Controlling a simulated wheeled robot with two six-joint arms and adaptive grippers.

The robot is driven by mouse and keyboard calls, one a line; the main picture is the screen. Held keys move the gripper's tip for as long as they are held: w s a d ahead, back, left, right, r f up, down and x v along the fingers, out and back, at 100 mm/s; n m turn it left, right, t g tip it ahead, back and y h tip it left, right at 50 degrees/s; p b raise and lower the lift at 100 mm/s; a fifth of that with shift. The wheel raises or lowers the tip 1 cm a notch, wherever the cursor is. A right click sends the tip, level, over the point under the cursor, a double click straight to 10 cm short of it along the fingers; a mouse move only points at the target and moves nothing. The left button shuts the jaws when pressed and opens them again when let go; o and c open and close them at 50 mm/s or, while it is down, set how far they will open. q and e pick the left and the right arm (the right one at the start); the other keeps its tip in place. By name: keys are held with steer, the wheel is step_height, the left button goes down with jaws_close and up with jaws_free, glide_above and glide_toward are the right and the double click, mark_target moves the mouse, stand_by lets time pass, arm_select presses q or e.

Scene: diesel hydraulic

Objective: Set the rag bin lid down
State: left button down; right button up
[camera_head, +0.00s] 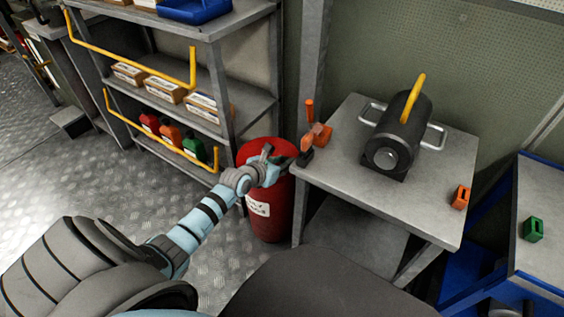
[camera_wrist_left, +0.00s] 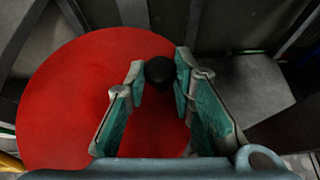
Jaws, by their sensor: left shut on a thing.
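The red rag bin (camera_head: 268,215) stands on the floor between the shelf unit and the grey table, with a white label on its side. Its round red lid (camera_wrist_left: 70,95) fills much of the left wrist view and has a black knob (camera_wrist_left: 159,71). In the head view the lid's red top (camera_head: 252,149) shows at the bin's mouth, partly behind my gripper. My left gripper (camera_head: 280,162) is shut on the lid's knob; its fingers (camera_wrist_left: 157,88) stand on both sides of it. I cannot tell whether the lid touches the bin rim. My right gripper is not in view.
The grey table (camera_head: 335,185) is close right of the bin and carries a black cylindrical machine (camera_head: 400,135) and an orange tool (camera_head: 318,135) at its left edge. A shelf unit (camera_head: 240,105) stands behind left. The floor (camera_head: 60,180) at left is clear.

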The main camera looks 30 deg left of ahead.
arm_select(q)
steer(key=shift+f+b, duration=0.35)
steer(key=shift+f, duration=0.15)
steer(key=c, duration=1.3)
jaws_free()
steer(key=shift+s, duration=0.1)
steer(key=v, duration=1.1)
steer(key=shift+s+r, duration=0.25)
steer(key=shift+s, duration=0.05)
